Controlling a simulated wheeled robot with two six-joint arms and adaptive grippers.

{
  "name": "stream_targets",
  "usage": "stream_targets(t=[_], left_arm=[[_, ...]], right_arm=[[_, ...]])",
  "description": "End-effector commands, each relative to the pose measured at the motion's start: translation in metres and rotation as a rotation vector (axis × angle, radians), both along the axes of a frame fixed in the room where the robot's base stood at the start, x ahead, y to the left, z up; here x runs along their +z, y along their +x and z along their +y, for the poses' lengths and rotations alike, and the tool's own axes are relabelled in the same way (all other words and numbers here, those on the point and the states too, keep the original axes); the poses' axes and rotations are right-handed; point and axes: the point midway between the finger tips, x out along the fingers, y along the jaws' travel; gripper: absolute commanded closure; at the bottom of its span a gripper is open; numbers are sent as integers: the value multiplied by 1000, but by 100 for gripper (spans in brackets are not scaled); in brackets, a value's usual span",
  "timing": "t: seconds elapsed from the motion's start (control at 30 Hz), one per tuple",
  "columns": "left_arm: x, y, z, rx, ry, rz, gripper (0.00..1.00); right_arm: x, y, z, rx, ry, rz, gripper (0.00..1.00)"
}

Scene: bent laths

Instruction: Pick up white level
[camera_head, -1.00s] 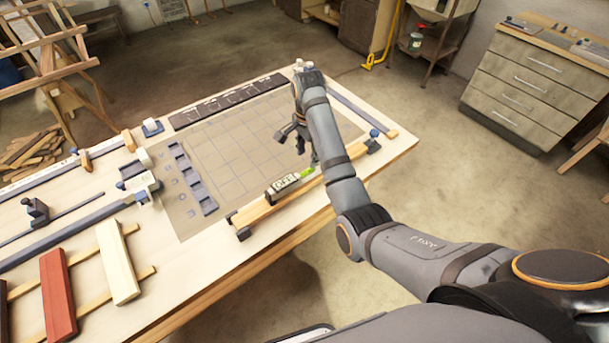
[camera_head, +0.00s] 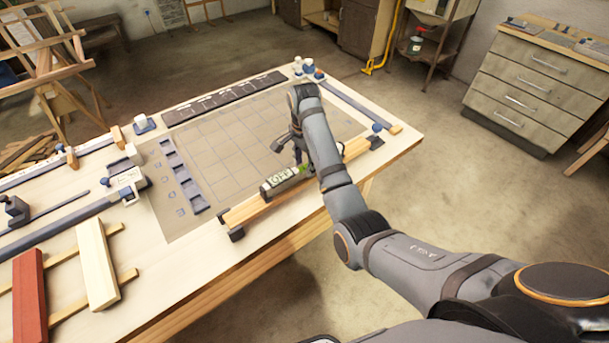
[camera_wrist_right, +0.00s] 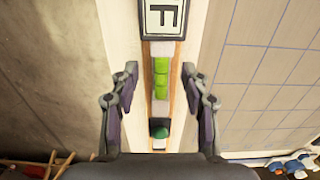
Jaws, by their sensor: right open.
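The level (camera_head: 283,178) lies along a wooden lath (camera_head: 250,207) near the front right edge of the bench. It has a dark-framed pale label and a green part. In the right wrist view the level (camera_wrist_right: 162,50) shows pale grey patches, green vials and a black plate with a white panel marked F. My right gripper (camera_head: 288,150) is just above the far part of the level, partly hidden by my own arm. In the wrist view my right gripper (camera_wrist_right: 160,95) is open, with one finger on each side of the level and gaps to both. My left gripper is not in view.
A gridded mat (camera_head: 225,140) lies beside the lath. A dark holder at the lath's near end (camera_head: 236,234) and another at its far end stand close. A cream block (camera_head: 97,265) and a red block (camera_head: 30,295) lie at the left.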

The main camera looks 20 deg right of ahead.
Motion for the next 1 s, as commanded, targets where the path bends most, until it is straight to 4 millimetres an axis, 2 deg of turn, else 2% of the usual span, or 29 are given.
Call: stream_targets(t=[0.13, 0.33, 0.67, 1.0], left_arm=[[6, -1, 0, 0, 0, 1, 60], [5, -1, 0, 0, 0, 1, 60], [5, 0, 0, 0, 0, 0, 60], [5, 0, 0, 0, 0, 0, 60]], right_arm=[[-19, 0, 0, 0, 0, 1, 54], [-21, 0, 0, 0, 0, -2, 55], [-21, 0, 0, 0, 0, -2, 100], [-20, 1, 0, 0, 0, -3, 100]])
